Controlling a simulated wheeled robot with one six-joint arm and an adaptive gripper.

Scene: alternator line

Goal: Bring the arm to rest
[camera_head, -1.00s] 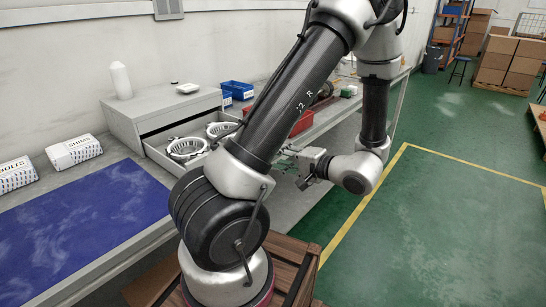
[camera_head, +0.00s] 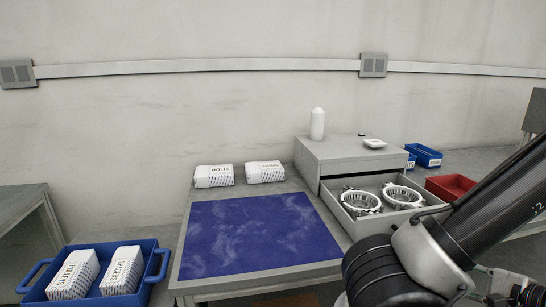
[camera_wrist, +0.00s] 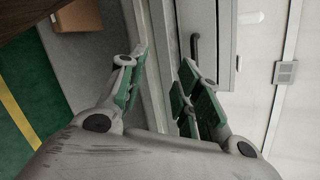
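My arm (camera_head: 450,240) reaches in from the lower right of the head view, and much of it lies outside the frame. My gripper (camera_wrist: 160,85) shows in the wrist view with its two green-padded fingers apart. Nothing is between the fingers. A pale cabinet front with a dark handle (camera_wrist: 195,46) lies beyond them; I cannot tell how far off it is.
A blue mat (camera_head: 258,235) covers the bench. Behind it lie white boxes (camera_head: 213,176). An open drawer (camera_head: 388,216) holds two metal rings. A blue crate (camera_head: 150,283) with two boxes is at lower left. A red bin (camera_head: 450,186) stands right. A cardboard box (camera_wrist: 77,16) sits low.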

